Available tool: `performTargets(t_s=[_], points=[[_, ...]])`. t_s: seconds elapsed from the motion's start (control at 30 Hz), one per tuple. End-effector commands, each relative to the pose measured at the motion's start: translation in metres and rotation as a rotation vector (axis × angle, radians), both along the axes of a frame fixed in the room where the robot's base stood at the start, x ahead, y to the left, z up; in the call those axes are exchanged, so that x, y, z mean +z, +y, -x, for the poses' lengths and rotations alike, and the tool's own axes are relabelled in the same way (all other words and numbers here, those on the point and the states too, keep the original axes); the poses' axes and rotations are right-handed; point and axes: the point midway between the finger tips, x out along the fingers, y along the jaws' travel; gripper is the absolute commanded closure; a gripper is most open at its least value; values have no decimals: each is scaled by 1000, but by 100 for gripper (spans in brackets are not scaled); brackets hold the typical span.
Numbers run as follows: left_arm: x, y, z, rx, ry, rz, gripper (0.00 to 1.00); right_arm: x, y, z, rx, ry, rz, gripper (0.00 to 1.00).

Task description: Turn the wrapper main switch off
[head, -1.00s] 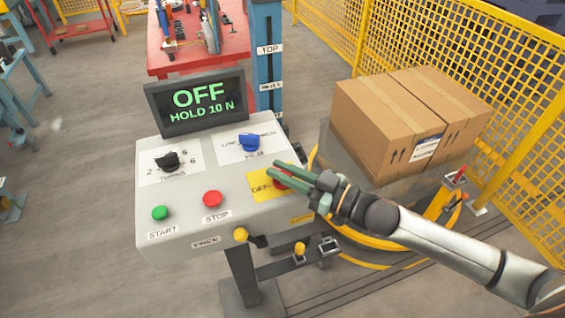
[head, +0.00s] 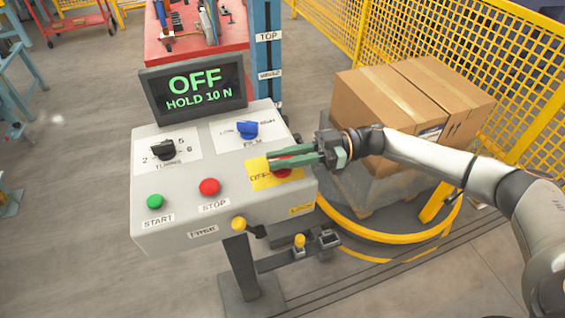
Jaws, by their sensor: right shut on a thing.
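The red main switch (head: 283,172) sits on a yellow plate (head: 262,181) at the right side of the grey control panel (head: 180,215). My right gripper (head: 272,162) reaches in from the right with its green fingers over the switch, and it is shut on the switch. The fingers hide part of the switch and of the plate's lettering, so its exact angle cannot be read. The display (head: 195,90) above the panel reads "OFF HOLD 10 N". My left gripper is not in view.
The panel also carries a black turns knob (head: 163,150), a blue selector (head: 247,129), a green start button (head: 155,201) and a red stop button (head: 209,187). Cardboard boxes (head: 385,100) stand behind my right arm. A yellow mesh fence (head: 400,35) runs behind them.

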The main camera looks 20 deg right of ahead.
Motion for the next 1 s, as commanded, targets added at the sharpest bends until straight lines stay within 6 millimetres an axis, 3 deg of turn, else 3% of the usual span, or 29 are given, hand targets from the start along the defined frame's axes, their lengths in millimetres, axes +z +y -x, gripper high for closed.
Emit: performTargets(t_s=[0.2,0.77,0.8,1.0], points=[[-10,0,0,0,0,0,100,0,1,-1,72,-2,-4,100],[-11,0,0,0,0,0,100,1,3,1,101,-1,-6,100],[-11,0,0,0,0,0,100,1,3,1,101,-1,-6,77],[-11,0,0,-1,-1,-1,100,1,2,1,99,-1,-4,54]])
